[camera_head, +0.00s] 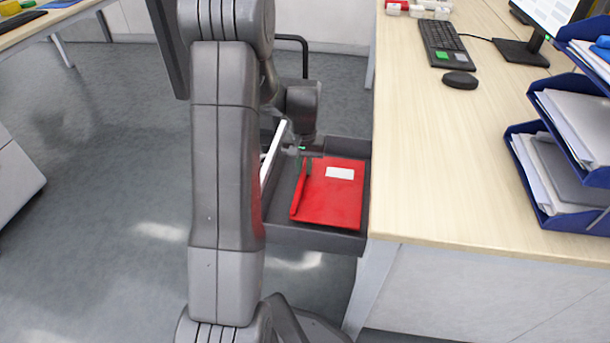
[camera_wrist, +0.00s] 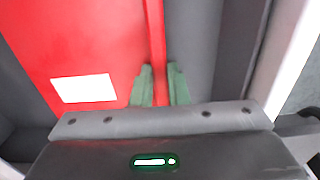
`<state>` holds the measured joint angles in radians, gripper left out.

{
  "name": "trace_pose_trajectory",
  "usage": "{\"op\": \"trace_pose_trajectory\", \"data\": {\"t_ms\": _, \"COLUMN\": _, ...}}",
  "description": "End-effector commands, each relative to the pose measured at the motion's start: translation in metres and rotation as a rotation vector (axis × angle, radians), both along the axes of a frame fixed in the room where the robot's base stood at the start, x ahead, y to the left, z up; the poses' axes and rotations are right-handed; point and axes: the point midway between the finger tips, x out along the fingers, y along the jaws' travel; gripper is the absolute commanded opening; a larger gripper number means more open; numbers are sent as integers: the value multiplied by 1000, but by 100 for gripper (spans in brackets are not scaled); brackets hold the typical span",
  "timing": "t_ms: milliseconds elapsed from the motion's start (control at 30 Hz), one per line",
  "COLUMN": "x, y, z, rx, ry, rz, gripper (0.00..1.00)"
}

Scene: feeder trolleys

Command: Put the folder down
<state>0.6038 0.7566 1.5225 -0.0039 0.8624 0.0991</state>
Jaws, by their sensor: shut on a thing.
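The red folder (camera_head: 335,200) with a white label lies inside a dark grey tray-like bin (camera_head: 315,238) beside the desk. Its spine edge is at the left in the head view. My gripper (camera_head: 307,165) points down over the bin and is shut on the spine edge of the folder. In the wrist view the green fingertips (camera_wrist: 160,85) sit on both sides of the red spine, and the folder (camera_wrist: 85,45) spreads to the left. The folder looks about flat; I cannot tell whether it touches the bin floor. My arm hides part of the bin's left side.
A wooden desk (camera_head: 430,180) stands right of the bin, with a keyboard (camera_head: 445,42), a mouse (camera_head: 459,80), a monitor (camera_head: 550,18) and blue paper trays (camera_head: 547,215). A white edge (camera_head: 273,150) runs along the bin's left side. The grey floor (camera_head: 100,150) at left is open.

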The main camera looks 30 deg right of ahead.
Motion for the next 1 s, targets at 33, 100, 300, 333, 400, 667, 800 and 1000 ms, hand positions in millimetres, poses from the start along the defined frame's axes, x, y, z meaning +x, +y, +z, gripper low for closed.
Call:
{"op": "trace_pose_trajectory", "data": {"t_ms": 33, "x": -1, "y": 0, "z": -11, "rx": 2, "ry": 2, "rz": 0, "gripper": 0}}
{"op": "trace_pose_trajectory", "data": {"t_ms": 100, "x": 0, "y": 0, "z": -21, "rx": 1, "ry": 2, "rz": 0, "gripper": 0}}
{"op": "trace_pose_trajectory", "data": {"t_ms": 300, "x": 0, "y": 0, "z": -25, "rx": 0, "ry": 0, "rz": 0, "gripper": 0}}
{"op": "trace_pose_trajectory", "data": {"t_ms": 333, "x": 0, "y": 0, "z": -25, "rx": 0, "ry": 0, "rz": 0, "gripper": 0}}
{"op": "trace_pose_trajectory", "data": {"t_ms": 400, "x": 0, "y": 0, "z": -25, "rx": 0, "ry": 0, "rz": 0, "gripper": 0}}
{"op": "trace_pose_trajectory", "data": {"t_ms": 667, "x": 0, "y": 0, "z": -27, "rx": 0, "ry": 0, "rz": 0, "gripper": 36}}
{"op": "trace_pose_trajectory", "data": {"t_ms": 800, "x": 0, "y": 0, "z": -27, "rx": 0, "ry": 0, "rz": 0, "gripper": 36}}
{"op": "trace_pose_trajectory", "data": {"t_ms": 1000, "x": 0, "y": 0, "z": -20, "rx": -1, "ry": -1, "rz": 0, "gripper": 36}}
